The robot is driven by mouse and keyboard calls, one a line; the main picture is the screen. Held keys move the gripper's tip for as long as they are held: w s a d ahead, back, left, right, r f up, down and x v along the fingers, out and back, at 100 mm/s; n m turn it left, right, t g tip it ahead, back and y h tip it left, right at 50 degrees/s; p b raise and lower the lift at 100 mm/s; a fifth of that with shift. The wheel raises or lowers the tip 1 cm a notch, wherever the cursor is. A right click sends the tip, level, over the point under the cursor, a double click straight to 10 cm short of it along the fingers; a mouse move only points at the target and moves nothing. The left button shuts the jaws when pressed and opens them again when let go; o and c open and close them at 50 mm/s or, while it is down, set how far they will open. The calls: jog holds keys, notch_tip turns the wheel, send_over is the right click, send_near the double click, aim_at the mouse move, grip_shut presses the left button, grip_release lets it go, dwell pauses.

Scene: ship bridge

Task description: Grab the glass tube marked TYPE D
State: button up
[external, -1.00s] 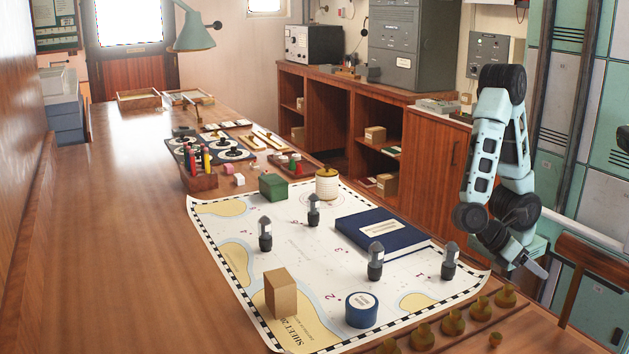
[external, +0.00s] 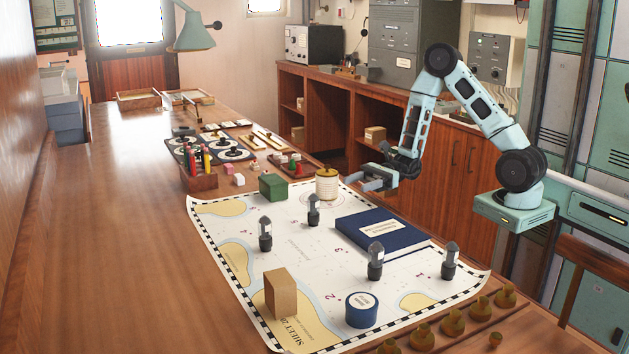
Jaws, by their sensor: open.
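Several dark tubes with clear glass upper parts stand upright on the chart (external: 330,282). One glass tube (external: 265,234) is at the left, one glass tube (external: 314,210) is farther back, one glass tube (external: 375,261) is in front of the blue book, and one glass tube (external: 450,261) is at the right. Their markings are too small to read, so I cannot tell which is TYPE D. My gripper (external: 365,181) is open and empty, above the back right edge of the chart, behind the blue book and apart from all the tubes.
A blue book (external: 383,233), a cream cylinder (external: 327,184), a green box (external: 272,187), a tan block (external: 280,294) and a round blue tin (external: 361,310) stand around the tubes. Brass weights (external: 453,323) line the front edge. The table's left side (external: 150,250) is clear.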

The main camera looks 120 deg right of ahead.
jog(key=p, duration=0.2)
send_near(313, 197)
jog(key=w, duration=0.1)
jog(key=w+f, duration=0.1)
jog(key=w, duration=0.1)
jog(key=shift+w, duration=0.35)
jog(key=shift+f+p+x, duration=0.1)
jog(key=shift+p+x, duration=0.4)
jog(key=shift+x, duration=0.95)
jog(key=shift+f+p+x, duration=0.15)
jog(key=shift+p+x, duration=0.3)
jog(key=shift+x, duration=0.95)
jog(key=c, duration=1)
